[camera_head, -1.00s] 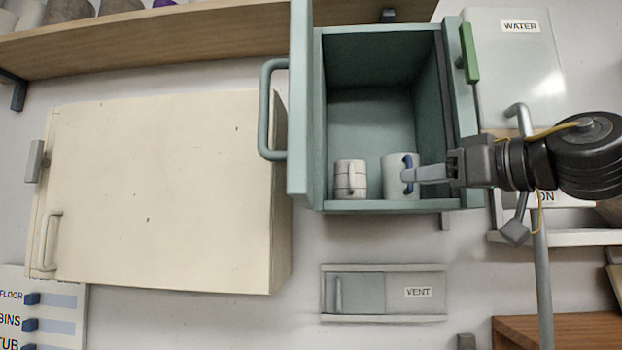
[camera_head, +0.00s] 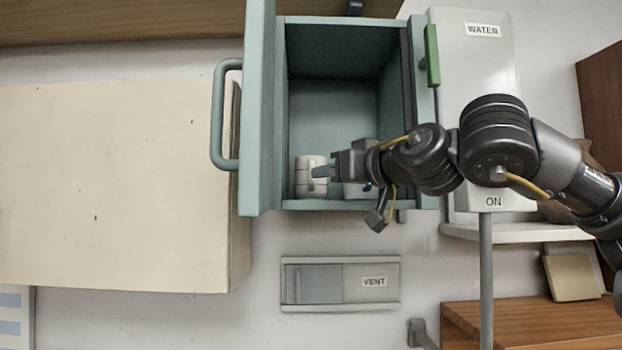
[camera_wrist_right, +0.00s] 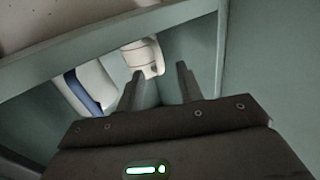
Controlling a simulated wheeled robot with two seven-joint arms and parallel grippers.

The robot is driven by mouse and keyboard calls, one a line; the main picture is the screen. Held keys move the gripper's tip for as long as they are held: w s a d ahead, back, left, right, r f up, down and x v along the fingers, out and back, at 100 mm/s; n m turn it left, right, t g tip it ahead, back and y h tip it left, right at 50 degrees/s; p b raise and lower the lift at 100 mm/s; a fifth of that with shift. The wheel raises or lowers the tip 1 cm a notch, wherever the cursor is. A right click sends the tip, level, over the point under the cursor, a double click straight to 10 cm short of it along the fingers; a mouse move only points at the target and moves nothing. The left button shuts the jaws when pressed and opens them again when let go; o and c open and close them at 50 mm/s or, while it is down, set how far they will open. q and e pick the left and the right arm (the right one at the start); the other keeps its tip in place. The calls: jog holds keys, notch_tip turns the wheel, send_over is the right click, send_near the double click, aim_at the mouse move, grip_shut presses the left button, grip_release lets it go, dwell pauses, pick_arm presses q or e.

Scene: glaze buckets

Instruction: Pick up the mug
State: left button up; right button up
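My left gripper is not in view.
The cabinet's open door (camera_head: 259,120) stands out at the left, with a closed cream cabinet (camera_head: 110,185) beyond it. A white WATER box (camera_head: 472,70) is to the right, and a VENT panel (camera_head: 340,283) is below. The cabinet's inner space above the mugs is free.

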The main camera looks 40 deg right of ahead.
aim_at(311, 179)
jog(key=shift+r, duration=0.15)
jog(key=w+r+p, duration=0.1)
jog(key=p, duration=0.1)
jog(key=shift+w+d+p, duration=0.1)
jog(key=shift+w+p, duration=0.1)
jog(key=shift+p, duration=0.2)
jog(key=w, duration=0.1)
jog(key=w+p, duration=0.2)
jog(key=shift+w+d+f, duration=0.2)
jog(key=shift+d+f, duration=0.05)
jog(key=shift+d, duration=0.1)
jog(key=shift+w, duration=0.15)
jog(key=shift+s, duration=0.2)
jog(key=shift+c, duration=0.7)
grip_shut()
